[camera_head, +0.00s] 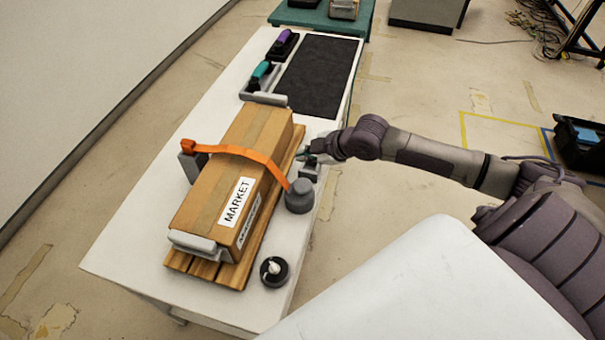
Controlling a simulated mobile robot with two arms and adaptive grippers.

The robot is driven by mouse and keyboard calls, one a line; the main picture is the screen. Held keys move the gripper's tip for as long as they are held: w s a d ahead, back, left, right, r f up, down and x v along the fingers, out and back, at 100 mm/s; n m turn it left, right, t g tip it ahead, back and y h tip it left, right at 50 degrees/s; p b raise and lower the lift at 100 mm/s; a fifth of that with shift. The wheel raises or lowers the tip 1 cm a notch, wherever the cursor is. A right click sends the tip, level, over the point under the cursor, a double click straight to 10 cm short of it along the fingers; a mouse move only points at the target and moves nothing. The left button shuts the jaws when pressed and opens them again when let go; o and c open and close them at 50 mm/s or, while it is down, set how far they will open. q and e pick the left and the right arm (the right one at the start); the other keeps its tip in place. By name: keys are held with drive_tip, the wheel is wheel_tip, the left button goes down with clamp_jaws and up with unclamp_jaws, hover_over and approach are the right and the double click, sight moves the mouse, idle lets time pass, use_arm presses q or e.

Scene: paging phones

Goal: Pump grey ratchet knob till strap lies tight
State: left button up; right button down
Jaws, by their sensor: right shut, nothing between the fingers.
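A grey ratchet knob (299,196) stands at the right edge of the white table, beside a cardboard box (207,186) marked MARKET. An orange strap (240,151) runs over the box from a grey post (192,161) on its left side to the knob. The strap bows up at its left end and over the box top. My right gripper (306,155) is shut and empty beside the box, a little beyond the knob and apart from it; its fingertips are small and partly unclear. My left gripper is not in view.
The box rests on a wooden pallet (195,268) on the white table (116,245). A round black item (274,271) sits near the front. Teal-handled (260,72) and purple-handled (283,37) tools lie behind, by a dark mat (318,75).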

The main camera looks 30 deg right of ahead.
wheel_tip(320, 180, down, 3)
drive_tip(key=b, duration=0.3)
drive_tip(key=shift+w+a+r, duration=0.1)
drive_tip(key=b, duration=0.4)
hover_over(304, 185)
wheel_tip(304, 185, down, 4)
drive_tip(key=shift+f, duration=0.15)
drive_tip(key=shift+f+b, duration=0.5)
drive_tip(key=shift+f, duration=0.35)
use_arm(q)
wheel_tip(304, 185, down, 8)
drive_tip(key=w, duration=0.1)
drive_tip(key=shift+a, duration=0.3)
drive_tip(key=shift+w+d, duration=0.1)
use_arm(e)
drive_tip(key=shift+f, duration=0.2)
drive_tip(key=shift+f, duration=0.25)
